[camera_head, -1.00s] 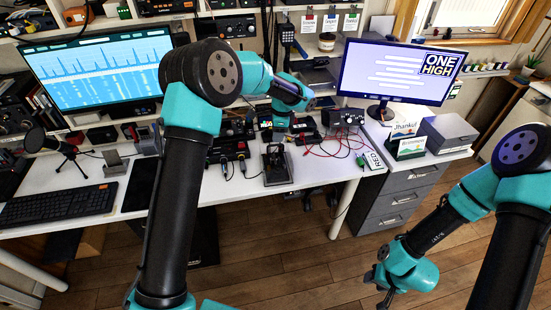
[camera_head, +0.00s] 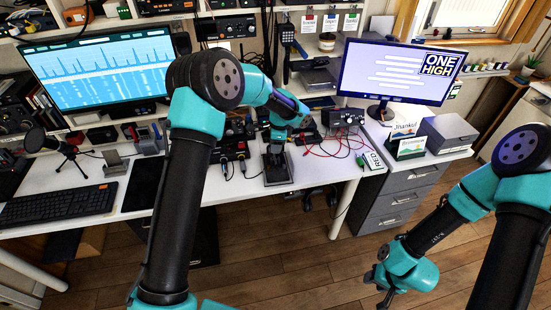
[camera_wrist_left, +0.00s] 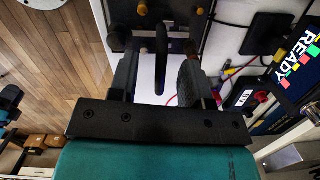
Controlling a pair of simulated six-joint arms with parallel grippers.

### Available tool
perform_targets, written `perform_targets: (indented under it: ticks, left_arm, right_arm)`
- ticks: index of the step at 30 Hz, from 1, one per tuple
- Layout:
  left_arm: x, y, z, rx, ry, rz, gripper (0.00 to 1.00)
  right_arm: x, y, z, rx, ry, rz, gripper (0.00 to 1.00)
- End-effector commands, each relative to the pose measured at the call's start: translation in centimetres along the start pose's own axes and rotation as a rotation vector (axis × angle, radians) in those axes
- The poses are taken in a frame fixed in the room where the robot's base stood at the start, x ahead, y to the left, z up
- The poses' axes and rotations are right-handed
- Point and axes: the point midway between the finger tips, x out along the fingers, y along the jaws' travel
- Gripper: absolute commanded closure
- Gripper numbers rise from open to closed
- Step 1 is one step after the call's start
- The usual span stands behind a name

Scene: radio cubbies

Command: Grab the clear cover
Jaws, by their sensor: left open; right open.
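I cannot make out a clear cover for certain in these frames. My left gripper (camera_head: 275,148) is low over a small black-based device (camera_head: 277,180) near the table's front edge, and hides much of it. In the left wrist view its two dark fingers (camera_wrist_left: 158,82) are apart, with a dark upright part (camera_wrist_left: 161,50) showing between them. I cannot tell whether the fingers touch anything. My right gripper (camera_head: 384,288) is open and empty, away from the table above the wooden floor.
A black box with cables (camera_head: 232,150) stands just left of my left gripper. Red leads (camera_head: 330,152) lie to its right, by a grey-black instrument (camera_head: 345,117). A monitor (camera_head: 400,72) and name signs (camera_head: 411,147) stand further right. A keyboard (camera_head: 58,205) lies at the left.

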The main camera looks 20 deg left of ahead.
Motion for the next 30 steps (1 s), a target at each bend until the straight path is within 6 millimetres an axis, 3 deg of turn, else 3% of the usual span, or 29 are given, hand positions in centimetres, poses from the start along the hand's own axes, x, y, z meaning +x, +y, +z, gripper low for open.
perform_targets:
  ticks: [11,24,30]
  left_arm:
    - [-0.04,0.0,-0.01,0.0,0.0,0.0,0.57]
    - [-0.04,0.0,-0.02,0.0,0.0,0.0,0.99]
    - [-0.04,0.0,-0.02,0.0,0.0,0.0,1.0]
  right_arm:
    - [0.0,0.0,0.0,0.0,0.0,0.0,0.57]
    - [0.0,0.0,0.0,0.0,0.0,0.0,0.57]
    - [0.0,0.0,0.0,0.0,0.0,0.0,0.57]
